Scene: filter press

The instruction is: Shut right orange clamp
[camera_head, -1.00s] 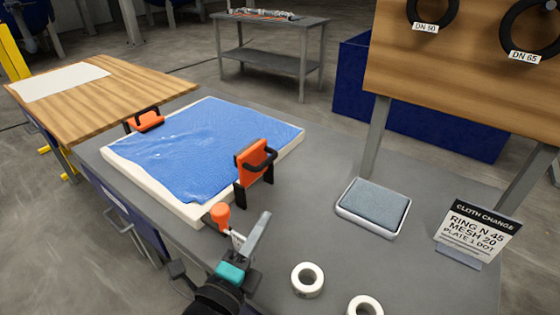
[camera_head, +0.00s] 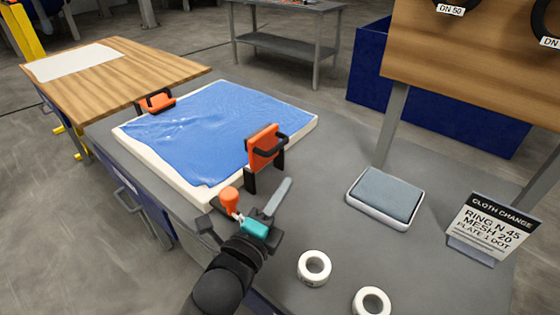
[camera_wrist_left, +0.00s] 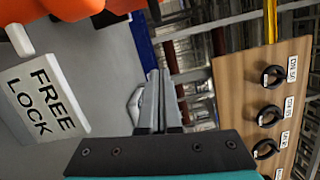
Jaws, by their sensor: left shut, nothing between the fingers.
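The right orange clamp (camera_head: 264,142) stands at the near right side of the tray, its orange plate upright with a black bar across it and black legs below. Another orange clamp (camera_head: 157,101) sits at the tray's far left side. The white tray (camera_head: 160,173) bears a blue cloth (camera_head: 215,130). My left gripper (camera_head: 281,194) is shut and empty, just in front of the right clamp and apart from it. Its shut fingers show in the left wrist view (camera_wrist_left: 158,100), with an orange part (camera_wrist_left: 70,8) at the top left. My right gripper is not in view.
An orange knob (camera_head: 230,199) stands beside my left gripper. A FREE LOCK label (camera_wrist_left: 42,95) shows in the wrist view. A grey pad (camera_head: 387,193), white rolls (camera_head: 314,267) and a sign (camera_head: 490,228) are to the right. The grey tabletop between is clear.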

